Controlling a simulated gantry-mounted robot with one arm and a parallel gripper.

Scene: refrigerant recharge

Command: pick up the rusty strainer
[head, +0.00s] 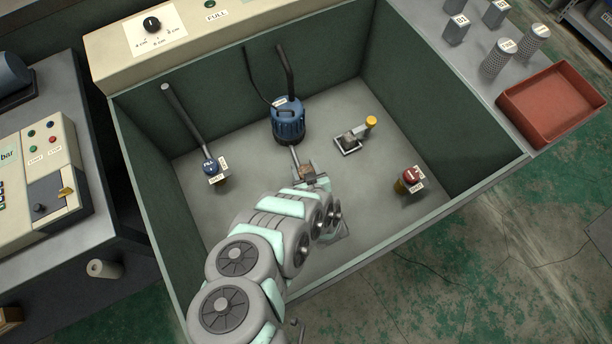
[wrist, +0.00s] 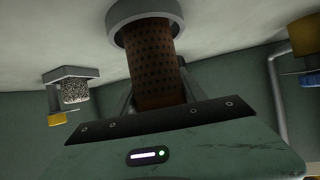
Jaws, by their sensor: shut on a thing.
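The rusty strainer (wrist: 155,65) is a brown perforated cylinder. In the wrist view one end meets a grey round collar (wrist: 150,14) at the pale tank floor; I cannot tell whether it is seated in it or just clear of it. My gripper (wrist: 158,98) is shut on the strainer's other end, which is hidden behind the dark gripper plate. In the head view my gripper (head: 312,180) is low in the tank, in front of the blue pump, and only a small brown part of the strainer (head: 306,172) shows.
The blue pump (head: 288,120) stands behind my gripper. A blue FILL valve (head: 210,167) is left, a red-topped valve (head: 412,175) right, and a yellow-topped fitting (head: 370,122) back right. Tank walls surround the work. Outside are a red tray (head: 550,104) and several grey cylinders (head: 498,57).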

